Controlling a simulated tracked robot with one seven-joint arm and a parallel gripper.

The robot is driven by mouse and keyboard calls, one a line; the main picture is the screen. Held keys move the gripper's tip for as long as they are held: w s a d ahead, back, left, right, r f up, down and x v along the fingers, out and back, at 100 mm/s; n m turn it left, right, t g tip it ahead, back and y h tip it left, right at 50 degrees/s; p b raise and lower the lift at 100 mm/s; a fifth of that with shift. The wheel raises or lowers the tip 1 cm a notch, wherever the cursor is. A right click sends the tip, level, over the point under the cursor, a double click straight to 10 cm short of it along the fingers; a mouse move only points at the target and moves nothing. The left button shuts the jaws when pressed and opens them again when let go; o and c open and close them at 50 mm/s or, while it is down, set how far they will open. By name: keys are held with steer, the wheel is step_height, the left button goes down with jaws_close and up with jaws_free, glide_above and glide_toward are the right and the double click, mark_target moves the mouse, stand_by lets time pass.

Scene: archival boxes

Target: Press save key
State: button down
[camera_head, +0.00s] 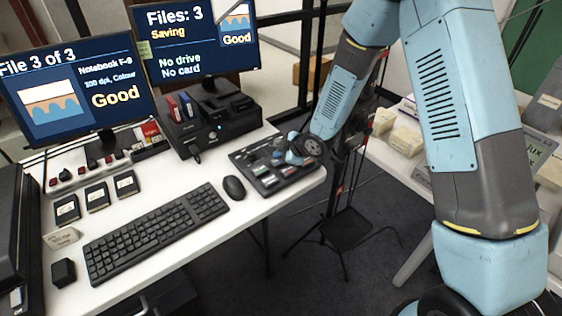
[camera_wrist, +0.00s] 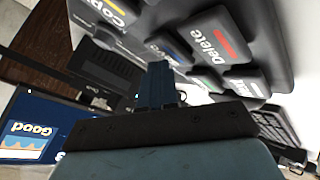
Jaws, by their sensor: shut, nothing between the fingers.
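A dark keypad (camera_head: 262,180) with several large keys lies at the right end of the white desk. My gripper (camera_head: 290,158) is over it with its fingers shut and empty. In the wrist view the fingertips (camera_wrist: 158,68) are close to the keys; I cannot tell whether they touch one. A Delete key (camera_wrist: 212,42) with a red mark and a Copy key (camera_wrist: 112,10) with a yellow mark are readable. Other keys are partly hidden, and no save label is readable. The right monitor (camera_head: 195,45) reads "Files: 3", "Saving", "No drive", "No card".
The left monitor (camera_head: 75,92) reads "File 3 of 3". A mouse (camera_head: 234,188) and keyboard (camera_head: 155,232) lie left of the keypad. A black box (camera_head: 213,130) stands behind it. A tripod stand (camera_head: 345,228) is beyond the desk's right edge.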

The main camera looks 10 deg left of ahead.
mark_target(280, 162)
steer(key=shift+r, duration=0.55)
steer(key=shift+r, duration=2.5)
